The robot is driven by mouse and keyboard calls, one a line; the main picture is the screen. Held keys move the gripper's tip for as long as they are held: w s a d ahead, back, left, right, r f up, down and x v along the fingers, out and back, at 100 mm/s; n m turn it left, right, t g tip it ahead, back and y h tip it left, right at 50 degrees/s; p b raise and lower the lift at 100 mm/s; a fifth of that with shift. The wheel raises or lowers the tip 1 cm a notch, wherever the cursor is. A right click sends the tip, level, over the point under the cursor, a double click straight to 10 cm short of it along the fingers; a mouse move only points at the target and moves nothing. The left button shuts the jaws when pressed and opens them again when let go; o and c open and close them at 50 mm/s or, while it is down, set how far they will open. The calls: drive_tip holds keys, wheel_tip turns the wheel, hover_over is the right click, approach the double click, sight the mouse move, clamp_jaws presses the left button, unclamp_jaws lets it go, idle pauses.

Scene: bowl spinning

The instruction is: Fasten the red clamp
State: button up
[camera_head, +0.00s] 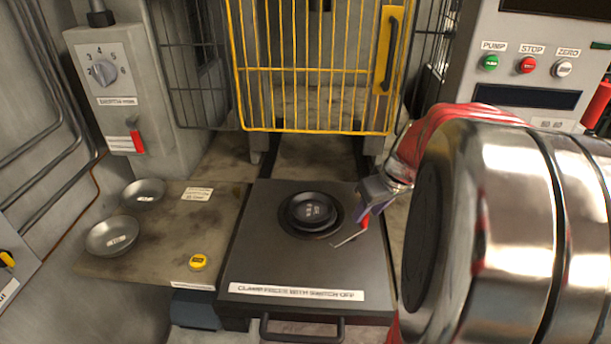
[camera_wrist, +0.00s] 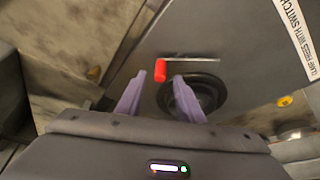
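The red clamp is a thin metal bar with a red grip (camera_head: 365,222), at the right of a round black part (camera_head: 312,210) on the dark machine top. In the wrist view the red grip (camera_wrist: 160,70) shows between my two purple fingertips, with the bar crossing just past them. My gripper (camera_head: 368,208) reaches in from the right, right at the grip. In the wrist view my gripper (camera_wrist: 160,77) is open, its fingers apart on either side of the grip. I cannot tell whether they touch it or how deep it sits between them.
A yellow mesh guard (camera_head: 310,70) stands raised behind the machine top (camera_head: 265,260). At left, two metal bowls (camera_head: 112,236) and a yellow puck (camera_head: 198,262) rest on a side bench. A switch box (camera_head: 115,85) with a dial and red lever stands behind. Button panel (camera_head: 527,65) at right.

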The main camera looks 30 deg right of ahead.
drive_tip(key=shift+x, duration=1.55)
drive_tip(key=shift+c, duration=0.6)
